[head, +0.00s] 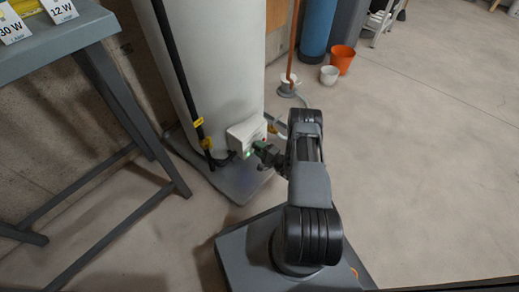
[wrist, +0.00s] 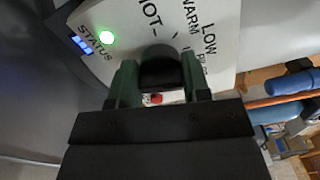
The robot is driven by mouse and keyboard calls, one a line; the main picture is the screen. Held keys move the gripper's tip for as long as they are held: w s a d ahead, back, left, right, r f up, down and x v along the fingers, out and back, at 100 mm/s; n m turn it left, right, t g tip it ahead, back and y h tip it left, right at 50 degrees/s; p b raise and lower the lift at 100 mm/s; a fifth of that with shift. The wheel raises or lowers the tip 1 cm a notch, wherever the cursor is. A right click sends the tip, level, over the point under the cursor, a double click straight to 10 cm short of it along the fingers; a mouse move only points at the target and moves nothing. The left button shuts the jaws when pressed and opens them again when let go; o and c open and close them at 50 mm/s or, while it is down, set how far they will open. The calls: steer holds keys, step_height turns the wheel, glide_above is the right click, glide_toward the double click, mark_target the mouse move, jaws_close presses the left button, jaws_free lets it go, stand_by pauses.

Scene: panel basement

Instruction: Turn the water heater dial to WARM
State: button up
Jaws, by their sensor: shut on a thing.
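The water heater (head: 225,70) is a tall white tank on a grey base. A white control box (head: 243,131) sits low on its front. In the wrist view the box face (wrist: 222,60) carries the words HOT, WARM, LOW and a partly covered PILOT. My gripper (head: 261,149) reaches the box; in the wrist view its green fingers stand either side of the black dial (wrist: 160,72) and are shut on it. HOT is just above the dial, WARM up and to the right. I cannot make out the dial's pointer. A green STATUS light (wrist: 106,37) is lit.
A red button (wrist: 156,99) shows below the dial. A black pipe (head: 180,70) runs down the tank's left side. A grey bench (head: 60,45) stands at left. An orange bucket (head: 341,59) and white bucket (head: 329,75) stand behind. The floor at right is clear.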

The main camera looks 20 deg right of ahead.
steer(key=n+b, duration=0.1)
steer(key=n, duration=0.4)
steer(key=shift+d+f, duration=0.1)
steer(key=shift+f, duration=0.05)
steer(key=shift+n, duration=2.4)
steer(key=shift+d+b, duration=0.1)
steer(key=shift+b, duration=0.2)
steer(key=o, duration=0.7)
steer(key=shift+o, duration=1)
steer(key=shift+s, duration=0.1)
